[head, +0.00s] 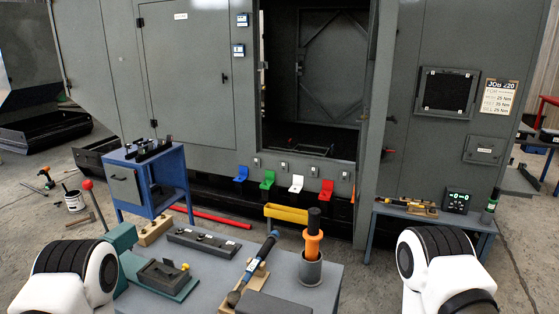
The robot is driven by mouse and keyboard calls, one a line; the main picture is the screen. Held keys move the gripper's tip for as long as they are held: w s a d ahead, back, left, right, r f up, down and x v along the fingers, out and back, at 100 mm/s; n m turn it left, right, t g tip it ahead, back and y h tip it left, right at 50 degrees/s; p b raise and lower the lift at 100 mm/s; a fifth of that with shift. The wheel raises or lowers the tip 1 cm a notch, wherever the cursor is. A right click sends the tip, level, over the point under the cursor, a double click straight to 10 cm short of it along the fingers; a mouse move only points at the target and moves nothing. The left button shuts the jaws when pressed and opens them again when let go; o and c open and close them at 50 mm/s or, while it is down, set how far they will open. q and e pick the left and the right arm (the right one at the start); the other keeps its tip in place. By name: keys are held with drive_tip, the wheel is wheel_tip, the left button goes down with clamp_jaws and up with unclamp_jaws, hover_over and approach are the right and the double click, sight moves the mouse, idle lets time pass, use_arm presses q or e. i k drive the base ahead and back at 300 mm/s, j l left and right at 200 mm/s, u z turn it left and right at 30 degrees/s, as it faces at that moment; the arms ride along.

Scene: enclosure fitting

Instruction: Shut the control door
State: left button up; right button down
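A large grey enclosure (213,128) stands across the view. On its left part, a flat grey door (185,62) with a small label (181,16) and a dark handle (226,79) looks closed. In the middle is a tall open bay (282,60), with a braced panel (335,65) inside. A narrow grey upright face (381,85) borders the bay on the right; I cannot tell if it is a door edge. The labels are too small to read, so I cannot tell which part is the control door. Only white-and-black parts of my arms show; neither gripper is in view.
A grey worktable (215,262) in front holds tools and an orange-handled tool in a cup (311,270). A blue cart (176,178) stands left, a small bench (400,212) right. A red bar (210,217) lies low.

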sight(383, 19)
drive_tip(key=i+l, duration=0.1)
drive_tip(key=l, duration=0.3)
drive_tip(key=i+l, duration=0.1)
drive_tip(key=l, duration=0.75)
drive_tip(key=i+l, duration=0.15)
drive_tip(key=l, duration=0.25)
drive_tip(key=z, duration=0.05)
